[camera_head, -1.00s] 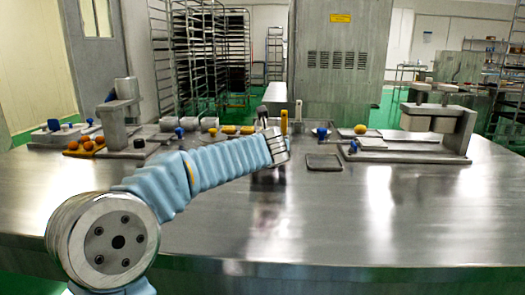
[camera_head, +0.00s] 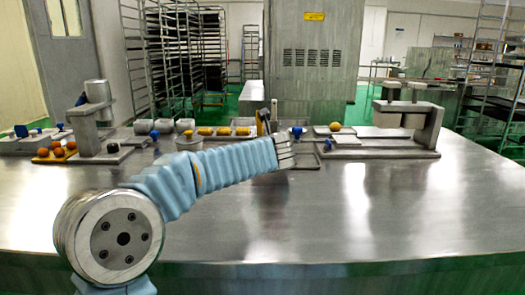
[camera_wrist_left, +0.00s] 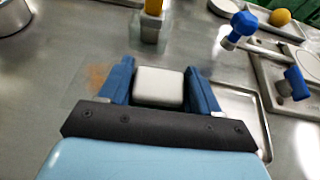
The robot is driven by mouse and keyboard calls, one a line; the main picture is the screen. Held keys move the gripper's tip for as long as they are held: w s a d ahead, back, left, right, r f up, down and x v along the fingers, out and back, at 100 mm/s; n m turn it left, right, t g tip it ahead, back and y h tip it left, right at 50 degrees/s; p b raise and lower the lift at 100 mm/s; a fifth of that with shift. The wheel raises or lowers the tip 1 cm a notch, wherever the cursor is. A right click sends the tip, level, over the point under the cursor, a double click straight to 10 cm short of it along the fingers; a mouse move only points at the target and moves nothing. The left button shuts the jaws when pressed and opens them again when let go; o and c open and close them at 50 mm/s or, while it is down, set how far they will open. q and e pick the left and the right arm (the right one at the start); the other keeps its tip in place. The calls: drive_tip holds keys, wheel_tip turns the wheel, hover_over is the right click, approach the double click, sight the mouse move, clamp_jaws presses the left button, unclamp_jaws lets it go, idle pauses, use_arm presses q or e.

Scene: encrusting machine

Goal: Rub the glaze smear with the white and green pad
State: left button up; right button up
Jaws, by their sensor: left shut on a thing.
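My left gripper (camera_wrist_left: 158,85) is shut on the white and green pad (camera_wrist_left: 159,86); only its white face shows between the blue fingers. Whether the pad touches the table cannot be told. The glaze smear is a faint brownish patch (camera_wrist_left: 98,76) on the steel, just left of the left finger in the left wrist view. In the head view my left gripper (camera_head: 285,150) is over the middle of the table, and the pad and smear are hidden or too small to see. My right gripper is not in view.
A shallow grey tray (camera_wrist_left: 238,92) lies right of the gripper. A yellow-handled tool (camera_wrist_left: 152,22) stands ahead of it. Blue-knobbed parts (camera_wrist_left: 243,24) and a yellow ball (camera_head: 335,126) are behind to the right. The steel table (camera_head: 380,210) is clear at the front right.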

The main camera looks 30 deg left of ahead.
use_arm(q)
drive_tip(key=shift+f, duration=0.1)
drive_tip(key=shift+s+a+p, duration=0.1)
drive_tip(key=shift+s+a, duration=0.45)
drive_tip(key=shift+a, duration=0.35)
drive_tip(key=shift+s+a+p, duration=0.15)
drive_tip(key=shift+s+a, duration=0.45)
drive_tip(key=shift+a, duration=0.35)
drive_tip(key=shift+s+a+p, duration=0.1)
drive_tip(key=shift+s+a, duration=0.45)
drive_tip(key=shift+a, duration=0.35)
drive_tip(key=shift+s+a+p, duration=0.2)
drive_tip(key=shift+s+a, duration=0.2)
drive_tip(key=shift+a, duration=0.25)
drive_tip(key=shift+s+a+p, duration=0.15)
drive_tip(key=shift+s+a, duration=0.25)
drive_tip(key=shift+a, duration=0.35)
drive_tip(key=shift+w+d, duration=0.55)
drive_tip(key=shift+d, duration=0.4)
drive_tip(key=shift+w+d, duration=0.6)
drive_tip(key=shift+d, duration=0.35)
drive_tip(key=shift+w+d, duration=0.55)
drive_tip(key=shift+d, duration=0.4)
drive_tip(key=shift+w+d+p, duration=0.25)
drive_tip(key=shift+w+d, duration=0.15)
drive_tip(key=shift+d, duration=0.3)
drive_tip(key=shift+w+d+p, duration=0.2)
drive_tip(key=shift+w+d, duration=0.2)
drive_tip(key=shift+d, duration=0.3)
